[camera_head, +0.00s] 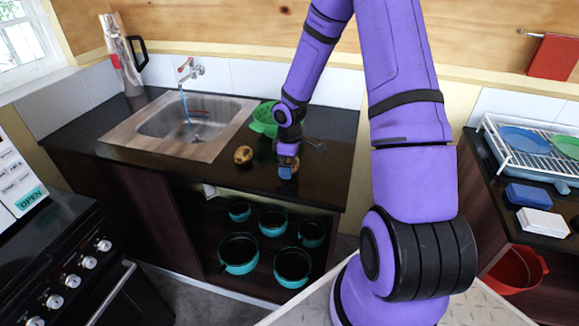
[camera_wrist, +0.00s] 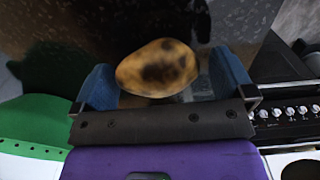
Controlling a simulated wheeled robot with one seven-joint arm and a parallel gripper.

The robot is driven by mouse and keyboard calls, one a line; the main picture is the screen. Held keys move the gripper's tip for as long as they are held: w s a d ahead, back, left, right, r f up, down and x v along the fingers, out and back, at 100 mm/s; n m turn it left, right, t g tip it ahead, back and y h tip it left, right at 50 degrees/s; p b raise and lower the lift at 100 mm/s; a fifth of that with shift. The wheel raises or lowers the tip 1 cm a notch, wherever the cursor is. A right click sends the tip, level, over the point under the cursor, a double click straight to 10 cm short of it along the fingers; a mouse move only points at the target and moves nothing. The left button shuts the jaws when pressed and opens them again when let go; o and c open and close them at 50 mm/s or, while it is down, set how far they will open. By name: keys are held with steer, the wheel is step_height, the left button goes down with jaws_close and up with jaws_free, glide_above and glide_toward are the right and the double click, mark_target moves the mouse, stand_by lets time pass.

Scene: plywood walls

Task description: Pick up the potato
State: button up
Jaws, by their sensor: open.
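The potato (camera_wrist: 158,67) is yellow-brown with dark patches. In the camera_head view my gripper (camera_head: 287,168) is low over the dark counter, right of the sink; a small brownish patch (camera_head: 294,160) shows at the fingers, mostly hidden. My gripper is open. I cannot tell how far the fingertips are from the counter.
A round golden-brown object (camera_head: 243,154) sits on the counter left of my gripper. A green colander (camera_head: 265,119) stands behind it. The sink (camera_head: 190,121) is at left. Teal pots (camera_head: 239,253) fill the open shelf below. The counter's front edge is close.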

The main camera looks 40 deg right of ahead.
steer(key=shift+f, duration=0.55)
steer(key=c, duration=0.9)
steer(key=shift+r, duration=0.1)
